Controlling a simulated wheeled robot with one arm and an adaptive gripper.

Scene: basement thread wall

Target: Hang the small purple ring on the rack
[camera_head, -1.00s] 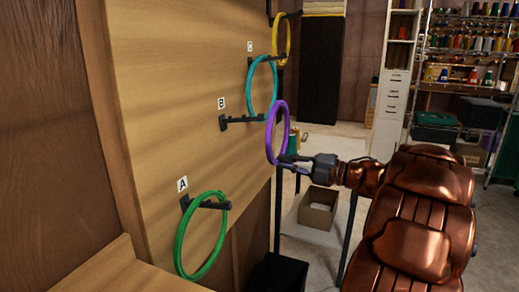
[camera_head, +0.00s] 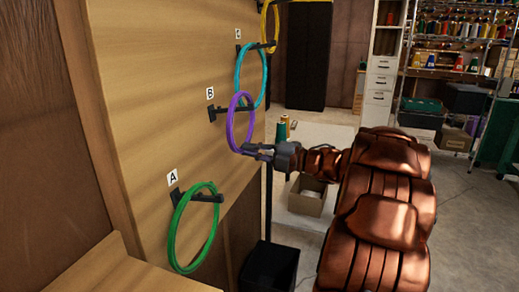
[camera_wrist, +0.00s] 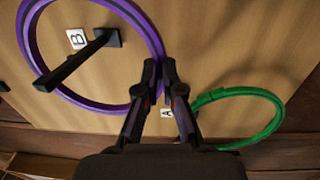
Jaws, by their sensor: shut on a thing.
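The purple ring (camera_head: 230,124) is upright beside the wall board in the head view. My gripper (camera_head: 254,150) is shut on its lower edge. The dark peg at label B (camera_head: 216,113) passes through the ring's opening, its tip showing on the ring's near side. In the wrist view the purple ring (camera_wrist: 152,28) encircles most of peg B (camera_wrist: 80,62), and the peg's tip overlaps the ring's edge. Whether the ring rests on the peg cannot be told. My gripper also shows in the wrist view (camera_wrist: 160,68).
A green ring (camera_head: 174,238) hangs on peg A below. A teal ring (camera_head: 238,76) hangs at C, just behind the purple one, and a yellow ring (camera_head: 276,22) is higher up. A black bin (camera_head: 268,270) and a cardboard box (camera_head: 306,202) stand on the floor.

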